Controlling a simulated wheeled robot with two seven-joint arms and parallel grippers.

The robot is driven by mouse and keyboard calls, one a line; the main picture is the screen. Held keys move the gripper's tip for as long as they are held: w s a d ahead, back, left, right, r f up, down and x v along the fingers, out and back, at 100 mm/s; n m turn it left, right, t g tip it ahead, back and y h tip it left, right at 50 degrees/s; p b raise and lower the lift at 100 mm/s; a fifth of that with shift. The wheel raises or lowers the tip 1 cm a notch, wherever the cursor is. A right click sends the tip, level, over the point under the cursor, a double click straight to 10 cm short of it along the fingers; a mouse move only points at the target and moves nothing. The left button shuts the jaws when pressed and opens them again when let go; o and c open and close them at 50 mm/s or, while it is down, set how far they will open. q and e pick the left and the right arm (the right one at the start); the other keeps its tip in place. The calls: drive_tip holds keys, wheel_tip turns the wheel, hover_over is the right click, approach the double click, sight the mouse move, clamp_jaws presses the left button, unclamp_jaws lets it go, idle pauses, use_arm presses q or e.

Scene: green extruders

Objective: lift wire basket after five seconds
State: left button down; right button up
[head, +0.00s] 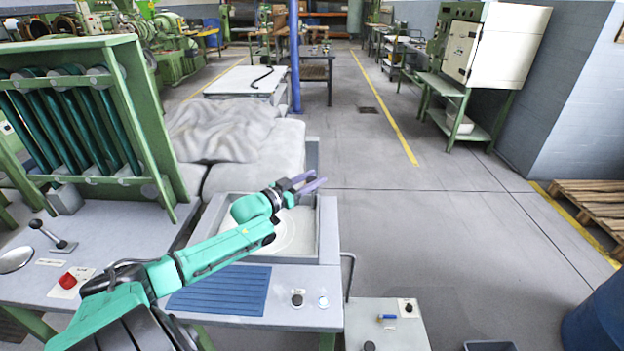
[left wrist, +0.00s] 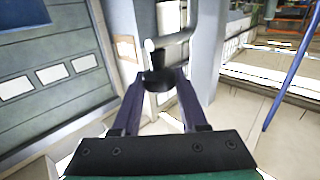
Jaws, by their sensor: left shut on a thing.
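My left gripper (head: 308,183) has purple fingers and is above the far right part of a square grey basin (head: 329,225) on the workbench. In the left wrist view the fingers (left wrist: 160,82) close around a dark knob (left wrist: 157,80) on a light grey handle (left wrist: 178,37). I cannot tell what the handle is joined to. A pale round shape (head: 290,232) shows in the basin, partly hidden by my left arm. I cannot make out a wire basket in either view. My right gripper is not in view.
A blue ribbed mat (head: 220,290) lies in front of the basin. A tall green rack (head: 90,125) stands at the left. A lever (head: 50,236) and a red button (head: 67,281) are at the bench's left. The floor to the right is open, with a blue drum (head: 597,312) at the edge.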

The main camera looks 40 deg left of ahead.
use_arm(q)
wheel_tip(320, 180, up, 10)
drive_tip(key=p, duration=0.8)
drive_tip(key=shift+r, duration=0.35)
drive_tip(key=c, duration=0.6)
unclamp_jaws()
drive_tip(key=shift+o, duration=0.8)
drive_tip(key=shift+f, duration=0.2)
